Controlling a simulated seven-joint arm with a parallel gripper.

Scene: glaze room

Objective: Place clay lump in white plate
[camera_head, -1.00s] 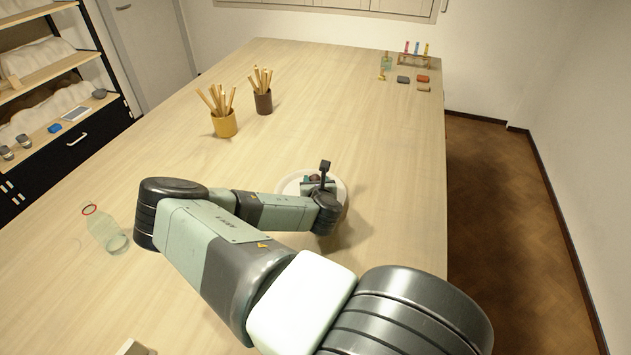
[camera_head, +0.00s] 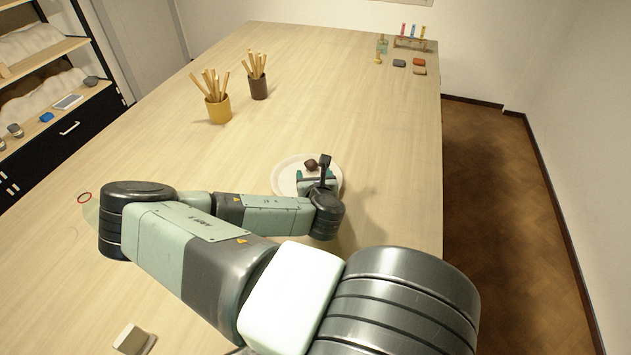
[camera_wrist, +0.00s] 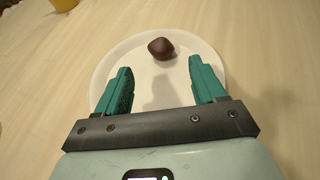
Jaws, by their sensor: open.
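The clay lump (camera_wrist: 161,48) is small, dark brown and rounded. It lies in the white plate (camera_wrist: 102,72), towards its far side. In the head view the lump (camera_head: 310,164) shows just beyond my gripper, on the same plate (camera_head: 287,180). My gripper (camera_wrist: 160,78) is open, its two green fingers apart with nothing between them. The fingers are over the near part of the plate, and the lump is past their tips, clear of both. In the head view my gripper (camera_head: 316,176) is partly hidden by my own wrist.
A yellow cup (camera_head: 218,109) and a dark cup (camera_head: 258,87), both holding wooden sticks, stand farther back. Small blocks (camera_head: 418,63) and a rack (camera_head: 411,43) are at the far right corner. A pale block (camera_head: 131,339) lies at the near left. The table around the plate is clear.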

